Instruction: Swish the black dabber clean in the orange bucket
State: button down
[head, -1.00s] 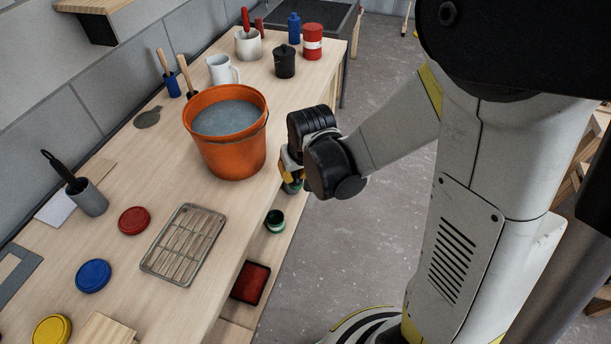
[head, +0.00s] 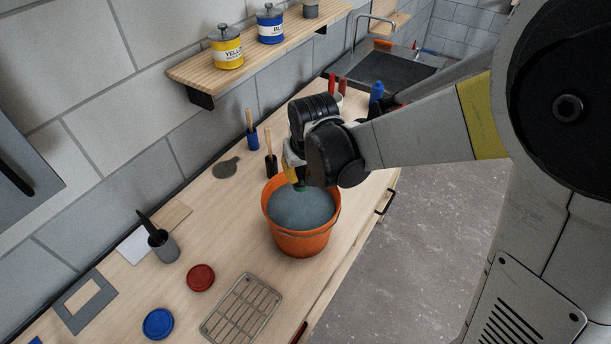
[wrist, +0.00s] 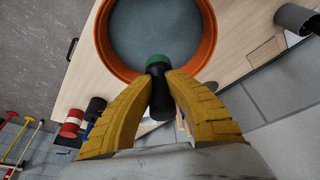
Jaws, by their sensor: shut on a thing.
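The orange bucket (head: 303,244) stands on the workbench and holds grey-blue water; the bucket also shows in the wrist view (wrist: 214,30). My gripper (head: 297,178) is over the bucket's far part. In the wrist view my gripper's yellow fingers (wrist: 160,82) are shut on the black dabber (wrist: 163,100). The dabber's end is green (wrist: 157,62) and lies over the near edge of the bucket's opening in that view. In the head view only a little green shows below the fingers; I cannot tell whether it touches the water.
A wire rack (head: 242,312), a red lid (head: 200,278) and a blue lid (head: 158,324) lie left of the bucket. A grey cup (head: 167,250) holds a black-handled tool. Wooden-handled brushes (head: 252,138) stand behind. A shelf (head: 262,66) juts from the wall above.

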jog(key=shift+w, duration=0.2)
jog(key=shift+s+f+b, duration=0.25)
jog(key=shift+f+b, duration=0.5)
jog(key=shift+f, duration=0.15)
notch_tip(320, 180, down, 12)
jog(key=b, duration=1)
jog(key=shift+w, duration=0.1)
